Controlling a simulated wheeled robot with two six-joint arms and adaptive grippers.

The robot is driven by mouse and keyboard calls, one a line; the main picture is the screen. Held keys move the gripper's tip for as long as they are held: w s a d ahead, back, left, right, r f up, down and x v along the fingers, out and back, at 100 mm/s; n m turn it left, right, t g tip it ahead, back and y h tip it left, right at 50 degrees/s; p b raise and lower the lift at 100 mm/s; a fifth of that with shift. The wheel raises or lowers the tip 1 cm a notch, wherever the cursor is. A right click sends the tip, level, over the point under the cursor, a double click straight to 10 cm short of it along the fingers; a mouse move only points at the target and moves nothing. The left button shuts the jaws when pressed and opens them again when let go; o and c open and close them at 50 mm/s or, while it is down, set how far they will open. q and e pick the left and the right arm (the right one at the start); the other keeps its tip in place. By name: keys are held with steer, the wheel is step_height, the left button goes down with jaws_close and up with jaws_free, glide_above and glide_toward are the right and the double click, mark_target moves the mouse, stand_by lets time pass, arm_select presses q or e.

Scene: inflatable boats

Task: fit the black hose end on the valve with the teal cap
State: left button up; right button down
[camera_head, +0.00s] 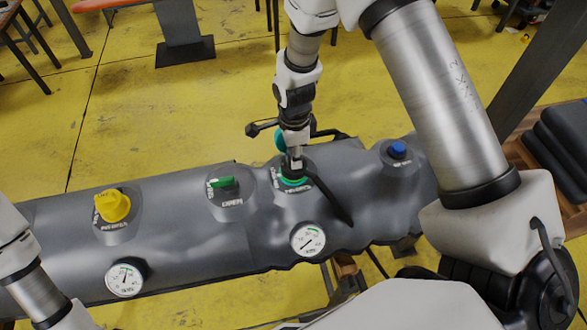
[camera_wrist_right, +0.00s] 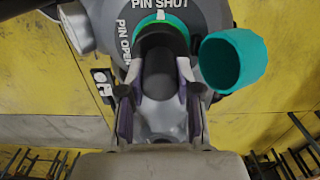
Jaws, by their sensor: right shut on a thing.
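The valve with the teal cap sits on the grey boat tube; its green ring shows in the head view (camera_head: 294,182) and at the top of the right wrist view (camera_wrist_right: 150,20). The teal cap (camera_head: 281,140) is off the opening and to its right in the wrist view (camera_wrist_right: 232,60). My right gripper (camera_head: 295,164) points down over this valve, shut on the black hose end (camera_wrist_right: 161,40). The hose end overlaps the valve opening; I cannot tell whether it is seated. The black hose (camera_head: 330,200) trails down to the right. My left gripper is out of view.
The grey tube (camera_head: 170,245) also bears a yellow-capped valve (camera_head: 113,205), a green one (camera_head: 222,183) and a blue-capped one (camera_head: 398,149). Two round gauges (camera_head: 125,278) (camera_head: 308,240) sit along its near side. Yellow floor (camera_head: 170,120) lies open behind the tube.

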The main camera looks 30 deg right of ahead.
steer(key=shift+w+m, duration=0.1)
steer(key=shift+m, duration=0.2)
steer(key=c, duration=0.7)
jaws_free()
step_height(320, 180, up, 12)
